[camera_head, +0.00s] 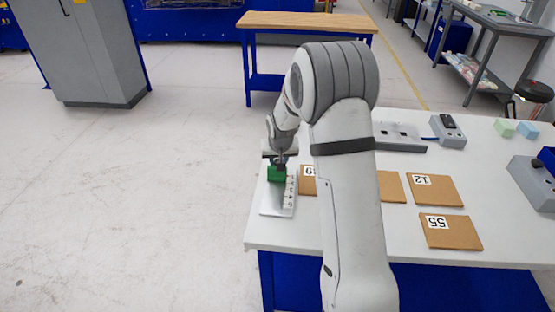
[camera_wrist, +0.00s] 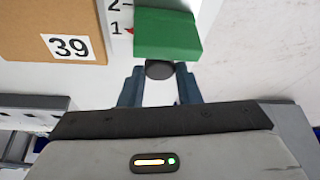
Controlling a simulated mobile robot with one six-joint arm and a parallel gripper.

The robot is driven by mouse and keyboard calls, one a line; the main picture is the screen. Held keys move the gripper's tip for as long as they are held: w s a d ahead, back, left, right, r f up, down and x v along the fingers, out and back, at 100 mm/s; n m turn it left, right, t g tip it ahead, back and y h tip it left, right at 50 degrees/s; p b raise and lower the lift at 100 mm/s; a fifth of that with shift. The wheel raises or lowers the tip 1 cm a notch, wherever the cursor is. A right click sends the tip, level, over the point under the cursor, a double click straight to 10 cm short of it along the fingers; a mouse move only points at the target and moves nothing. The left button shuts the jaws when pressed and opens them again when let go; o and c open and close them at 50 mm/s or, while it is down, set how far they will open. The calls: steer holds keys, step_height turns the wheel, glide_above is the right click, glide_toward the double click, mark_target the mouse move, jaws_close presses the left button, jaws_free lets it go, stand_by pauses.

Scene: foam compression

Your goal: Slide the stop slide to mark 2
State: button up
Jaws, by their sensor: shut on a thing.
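The green stop slide (camera_head: 276,174) sits at the far end of a light metal plate (camera_head: 271,209) with a numbered scale strip (camera_head: 290,192). In the wrist view, the green slide (camera_wrist: 167,36) has a dark round knob (camera_wrist: 159,69) on the side facing me. A small red pointer (camera_wrist: 130,30) at its left edge is by mark 1, with mark 2 just above. My gripper (camera_wrist: 159,80) is shut on the knob, one blue-grey finger on either side. In the head view, my gripper (camera_head: 279,160) is above the slide, its fingertips hard to make out.
Brown numbered boards lie right of the plate, including 39 (camera_wrist: 65,45), 12 (camera_head: 434,190) and 55 (camera_head: 450,233). A grey fixture (camera_head: 400,136) and a control box (camera_head: 447,131) stand farther back. The white table's (camera_head: 300,235) left edge is close to the plate.

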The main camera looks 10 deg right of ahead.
jaws_close()
steer(key=shift+s+a+f+b, duration=0.1)
steer(key=shift+s+a+b, duration=0.1)
steer(key=shift+s+b, duration=0.35)
steer(key=shift+s+a+f+b, duration=0.1)
steer(key=shift+s+a+b, duration=0.1)
steer(key=shift+s+b, duration=0.3)
steer(key=shift+s+a+r, duration=0.1)
steer(key=shift+s+r, duration=0.1)
steer(key=shift+s, duration=0.25)
steer(key=o, duration=0.9)
jaws_free()
steer(key=shift+o, duration=0.2)
